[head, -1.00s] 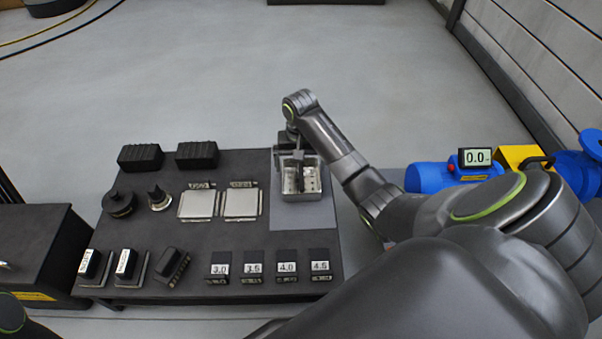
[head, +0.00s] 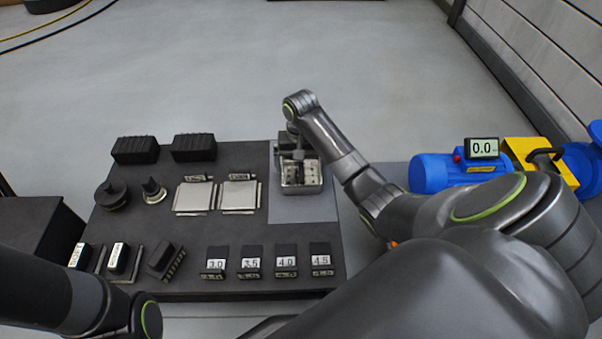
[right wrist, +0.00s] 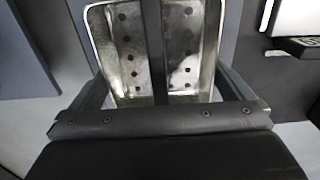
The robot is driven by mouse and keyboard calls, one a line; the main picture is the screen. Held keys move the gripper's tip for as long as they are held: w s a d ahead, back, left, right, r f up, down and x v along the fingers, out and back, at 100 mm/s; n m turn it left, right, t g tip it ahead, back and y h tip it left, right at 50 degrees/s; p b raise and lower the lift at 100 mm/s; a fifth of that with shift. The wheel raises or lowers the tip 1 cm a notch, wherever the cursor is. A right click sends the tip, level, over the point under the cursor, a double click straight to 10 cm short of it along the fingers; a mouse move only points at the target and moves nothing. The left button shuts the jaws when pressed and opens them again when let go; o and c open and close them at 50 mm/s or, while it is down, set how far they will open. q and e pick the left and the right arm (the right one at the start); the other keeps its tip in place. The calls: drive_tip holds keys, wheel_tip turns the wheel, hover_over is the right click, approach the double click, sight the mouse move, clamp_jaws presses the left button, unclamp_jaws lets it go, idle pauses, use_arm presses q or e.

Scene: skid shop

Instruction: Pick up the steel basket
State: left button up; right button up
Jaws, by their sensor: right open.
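The steel basket (head: 303,189) is a small shiny box with holes in its floor. It stands on the grey mat at the right side of the dark table. It also shows in the right wrist view (right wrist: 126,52), where a dark bar crosses its middle. My right gripper (head: 298,157) is over the far part of the basket, its fingers partly hidden by the arm and wrist. In the right wrist view my open right gripper (right wrist: 158,92) has dark finger parts on both sides of the basket. Contact cannot be told. My left gripper is out of view.
The dark table (head: 210,235) holds black blocks (head: 194,147), silver plates (head: 239,195), round dark parts (head: 112,196) and labelled blocks (head: 286,262). A blue motor (head: 440,172) with a display (head: 482,148) stands at right. The grey mat (head: 303,209) is clear in front of the basket.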

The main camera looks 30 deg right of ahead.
idle(0.3)
drive_tip(key=c, duration=0.7)
drive_tip(key=shift+r, duration=0.1)
